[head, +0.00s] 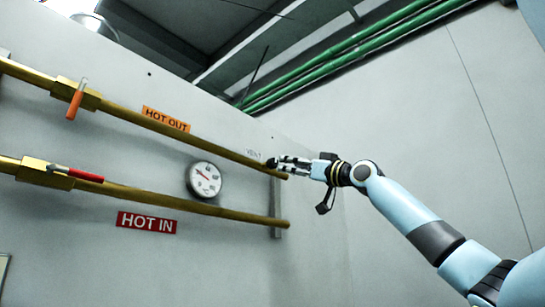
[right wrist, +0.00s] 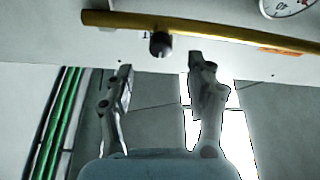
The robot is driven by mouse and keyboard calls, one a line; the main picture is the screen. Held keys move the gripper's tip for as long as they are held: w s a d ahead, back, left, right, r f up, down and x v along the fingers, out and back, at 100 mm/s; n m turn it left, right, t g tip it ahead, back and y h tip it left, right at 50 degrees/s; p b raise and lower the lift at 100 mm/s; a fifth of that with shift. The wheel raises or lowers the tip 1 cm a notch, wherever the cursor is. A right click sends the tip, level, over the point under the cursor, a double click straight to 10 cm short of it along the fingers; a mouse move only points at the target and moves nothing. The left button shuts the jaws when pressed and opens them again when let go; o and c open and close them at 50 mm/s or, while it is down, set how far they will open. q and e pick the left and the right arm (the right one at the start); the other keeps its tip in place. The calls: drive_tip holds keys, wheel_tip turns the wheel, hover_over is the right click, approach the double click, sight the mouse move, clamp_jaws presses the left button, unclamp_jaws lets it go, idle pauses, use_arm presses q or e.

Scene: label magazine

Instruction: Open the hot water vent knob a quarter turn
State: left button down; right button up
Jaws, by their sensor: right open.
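The hot water vent knob (right wrist: 160,44) is a small dark round knob on the brass upper pipe in the right wrist view. It also shows as a dark spot (head: 271,162) by the grey VENT label in the head view, close to my fingertips. My right gripper (head: 280,165) reaches in from the right at the upper pipe's right end. In the right wrist view the right gripper (right wrist: 163,80) is open and empty, its fingers spread on either side of the knob's line. The knob lies beyond the fingertips, apart from them. My left gripper is not in view.
The upper pipe (head: 218,145) has an orange-handled valve (head: 75,100) and a HOT OUT label (head: 166,119). The lower pipe (head: 240,213) has a red-handled valve (head: 85,175) and a HOT IN label (head: 146,222). A round gauge (head: 204,179) sits between them. Green pipes (head: 350,52) run overhead.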

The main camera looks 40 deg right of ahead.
sight(275, 163)
drive_tip(key=p+x, duration=0.1)
drive_tip(key=x, duration=0.1)
drive_tip(key=p+x, duration=0.1)
drive_tip(key=x, duration=0.1)
drive_tip(key=shift+r, duration=0.3)
drive_tip(key=x, duration=0.1)
drive_tip(key=p+x, duration=0.2)
drive_tip(key=shift+w+f, duration=0.2)
drive_tip(key=shift+w, duration=0.15)
drive_tip(key=shift+c, duration=0.8)
clamp_jaws()
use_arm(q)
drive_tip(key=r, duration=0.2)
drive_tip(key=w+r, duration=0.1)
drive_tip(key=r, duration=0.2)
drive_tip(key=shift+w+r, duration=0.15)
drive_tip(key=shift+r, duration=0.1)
